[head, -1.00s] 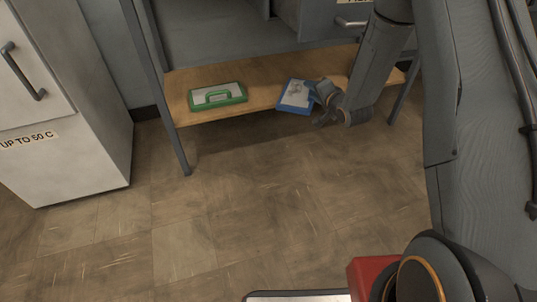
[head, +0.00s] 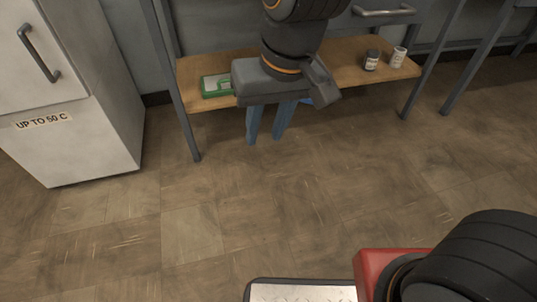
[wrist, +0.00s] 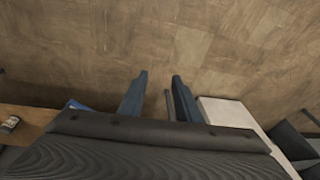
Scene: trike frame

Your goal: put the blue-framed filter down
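The blue-framed filter (head: 308,101) is mostly hidden behind my gripper in the head view; only a small blue bit shows at the shelf's front edge. In the wrist view a blue corner of it (wrist: 75,104) shows at the left, beside the wooden shelf. My gripper (head: 265,139) is in front of the shelf, pointing down, with its two blue-grey fingers apart. In the wrist view the gripper (wrist: 160,75) has nothing between its fingers but the floor behind.
The wooden shelf (head: 340,77) also holds a green-framed filter (head: 214,86), partly hidden by my gripper, a dark bottle (head: 371,60) and a white container (head: 398,57). A white cabinet (head: 75,115) stands at the left. The floor in front is clear.

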